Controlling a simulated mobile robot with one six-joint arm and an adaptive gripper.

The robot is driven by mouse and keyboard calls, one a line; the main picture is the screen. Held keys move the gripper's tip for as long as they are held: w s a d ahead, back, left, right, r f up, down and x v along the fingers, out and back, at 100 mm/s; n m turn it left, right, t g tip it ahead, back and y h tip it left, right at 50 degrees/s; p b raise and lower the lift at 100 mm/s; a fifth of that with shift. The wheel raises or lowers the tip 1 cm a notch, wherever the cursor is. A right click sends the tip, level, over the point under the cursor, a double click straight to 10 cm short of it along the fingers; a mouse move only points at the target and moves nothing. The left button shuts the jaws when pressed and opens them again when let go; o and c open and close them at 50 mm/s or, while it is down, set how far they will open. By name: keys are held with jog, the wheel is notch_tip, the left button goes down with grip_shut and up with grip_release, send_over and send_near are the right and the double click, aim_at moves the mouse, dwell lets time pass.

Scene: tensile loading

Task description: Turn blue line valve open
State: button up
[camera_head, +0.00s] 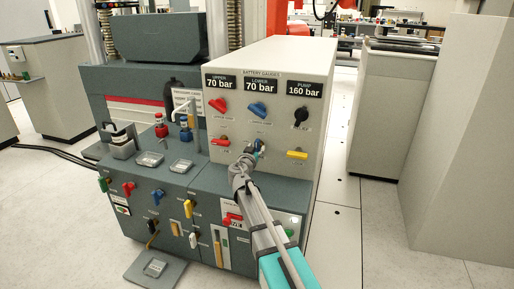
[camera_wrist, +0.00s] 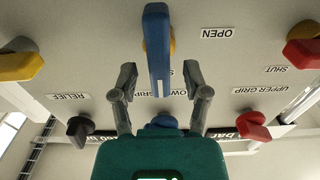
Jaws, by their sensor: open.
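The blue line valve (camera_wrist: 157,42) is a long blue lever with a white stripe at the top middle of the wrist view, standing upright in the picture over a yellowish disc. In the head view it is largely hidden by my gripper (camera_head: 252,155), at the middle of the lower row of the panel. In the wrist view my gripper (camera_wrist: 160,82) is open, one finger on each side of the lever's lower end, with gaps on both sides. An OPEN label (camera_wrist: 218,33) is right of the lever. A blue knob (camera_wrist: 164,121) shows partly behind my gripper.
The light panel (camera_head: 322,85) also bears a red lever (camera_head: 220,142) and a yellow lever (camera_head: 297,154) in the lower row, and red (camera_head: 217,105), blue (camera_head: 257,109) and black (camera_head: 301,117) knobs above. Clear floor (camera_head: 336,215) lies to the right.

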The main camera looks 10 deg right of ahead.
jog(key=shift+w+d, duration=0.35)
jog(key=shift+w, duration=0.3)
grip_shut()
